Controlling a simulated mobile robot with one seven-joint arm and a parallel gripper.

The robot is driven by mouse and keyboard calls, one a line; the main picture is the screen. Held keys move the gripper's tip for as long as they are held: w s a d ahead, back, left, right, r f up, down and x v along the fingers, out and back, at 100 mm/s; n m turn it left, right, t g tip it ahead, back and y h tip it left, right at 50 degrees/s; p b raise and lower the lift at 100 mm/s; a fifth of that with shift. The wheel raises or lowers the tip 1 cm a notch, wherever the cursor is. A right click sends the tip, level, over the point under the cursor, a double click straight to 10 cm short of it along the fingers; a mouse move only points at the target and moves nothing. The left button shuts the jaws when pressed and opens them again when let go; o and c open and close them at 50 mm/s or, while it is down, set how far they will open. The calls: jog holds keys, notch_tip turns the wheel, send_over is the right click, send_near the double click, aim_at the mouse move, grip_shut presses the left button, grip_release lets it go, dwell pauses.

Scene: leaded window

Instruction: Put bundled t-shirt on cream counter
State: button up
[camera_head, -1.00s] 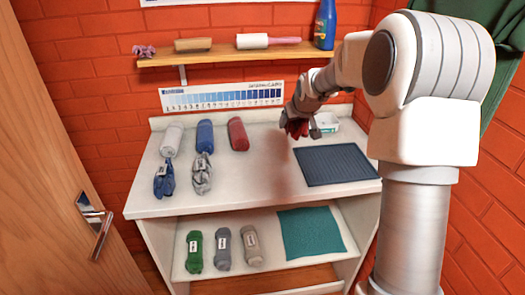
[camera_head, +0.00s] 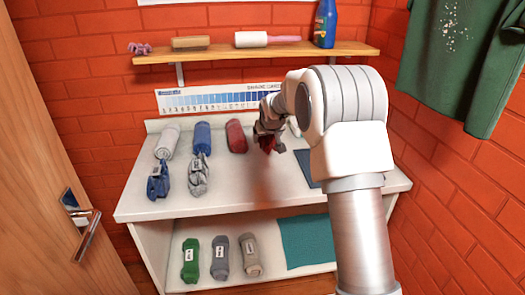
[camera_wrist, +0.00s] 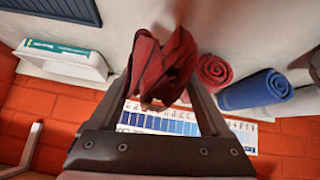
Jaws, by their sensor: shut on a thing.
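My gripper (camera_head: 268,137) is shut on a dark red bundled t-shirt (camera_wrist: 160,68), held between its two fingers. In the head view the bundled t-shirt (camera_head: 269,144) shows only partly below the gripper, above the cream counter (camera_head: 230,190). A soft shadow lies on the counter below it. In the wrist view the cream counter (camera_wrist: 235,22) lies behind the bundle. I cannot tell the exact gap between the bundle and the counter.
Rolled shirts in white, blue (camera_head: 202,138) and red (camera_head: 236,137) stand at the counter's back left, with blue and grey bundles (camera_head: 199,176) in front. A dark ribbed mat (camera_head: 306,167) is partly hidden by my arm. The counter's front middle is clear.

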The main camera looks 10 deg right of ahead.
aim_at(263, 158)
jog(key=shift+w+a+f, duration=0.5)
jog(key=shift+w+a, duration=0.1)
jog(key=shift+w, duration=0.05)
jog(key=shift+f, duration=0.15)
jog(key=shift+f+b, duration=0.4)
jog(key=shift+f, duration=1.45)
jog(key=o, duration=1.5)
jog(key=shift+f, duration=0.1)
